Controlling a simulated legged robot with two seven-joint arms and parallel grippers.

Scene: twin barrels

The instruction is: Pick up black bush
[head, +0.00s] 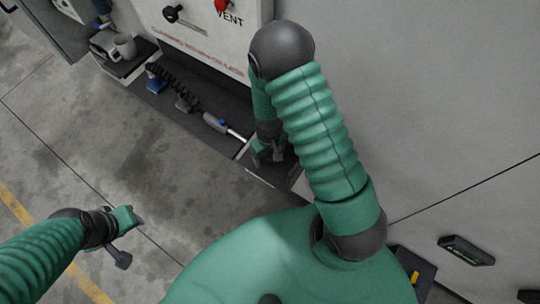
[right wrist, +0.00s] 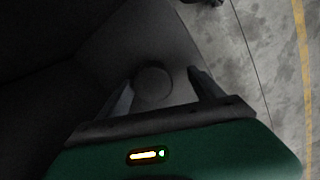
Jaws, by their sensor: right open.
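In the right wrist view, a dark round piece (right wrist: 152,82), which looks like the black bush, stands on a dark grey surface between my right gripper's fingers (right wrist: 161,80). The fingers are open on either side, with a gap at the right finger; whether the left one touches cannot be told. In the head view my right gripper (head: 270,154) points down over the right end of the dark ledge, and the bush is not clearly visible there. My left gripper (head: 128,237) is open and empty over the floor, far from the bush.
A white panel (head: 222,38) with knobs rises behind the ledge. Floor at left is clear.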

